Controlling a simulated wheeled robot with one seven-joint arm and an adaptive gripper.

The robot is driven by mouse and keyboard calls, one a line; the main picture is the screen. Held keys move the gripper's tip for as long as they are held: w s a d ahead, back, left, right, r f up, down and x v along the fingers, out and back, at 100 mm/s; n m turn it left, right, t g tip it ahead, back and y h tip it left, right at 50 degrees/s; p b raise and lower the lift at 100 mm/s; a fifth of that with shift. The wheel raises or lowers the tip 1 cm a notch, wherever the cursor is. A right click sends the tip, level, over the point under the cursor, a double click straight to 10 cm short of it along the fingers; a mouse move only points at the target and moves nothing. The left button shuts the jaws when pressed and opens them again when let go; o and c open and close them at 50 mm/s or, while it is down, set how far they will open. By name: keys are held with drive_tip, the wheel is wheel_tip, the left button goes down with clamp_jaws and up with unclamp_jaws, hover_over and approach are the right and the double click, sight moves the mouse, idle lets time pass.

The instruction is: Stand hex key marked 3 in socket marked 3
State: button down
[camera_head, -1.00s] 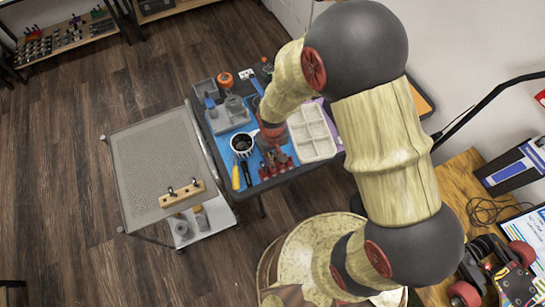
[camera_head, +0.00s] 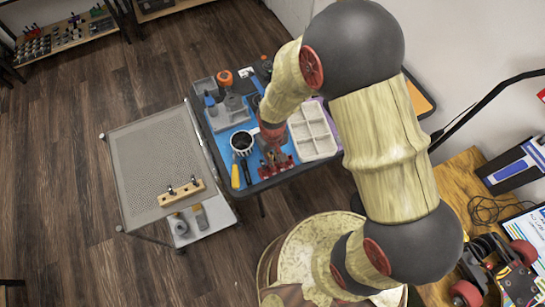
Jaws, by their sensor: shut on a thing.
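My gripper (camera_head: 272,151) points down over the front of the blue-topped tool table, seen small and partly behind my wrist. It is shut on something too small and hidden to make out. A red holder (camera_head: 276,170) with small upright parts lies right at or below the fingertips; I cannot tell whether they touch. A light wooden block (camera_head: 182,193) lies on the grey perforated cart top to the left, with two dark metal pieces standing on it. Number marks cannot be read, so I cannot pick out the key or socket marked 3.
A white cup (camera_head: 242,142), a yellow-handled tool (camera_head: 235,176), a grey tray (camera_head: 228,116) and a pale compartment tray (camera_head: 312,132) crowd the tool table around my gripper. The perforated cart top (camera_head: 150,150) is mostly clear. A gap separates cart and table.

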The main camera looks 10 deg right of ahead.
drive_tip(key=shift+f+b, duration=0.8)
drive_tip(key=shift+f, duration=0.45)
idle(0.4)
drive_tip(key=c, duration=1.8)
unclamp_jaws()
drive_tip(key=shift+c, duration=0.2)
drive_tip(key=shift+o, duration=0.8)
drive_tip(key=shift+r+p, duration=2.7)
drive_tip(key=shift+r, duration=0.85)
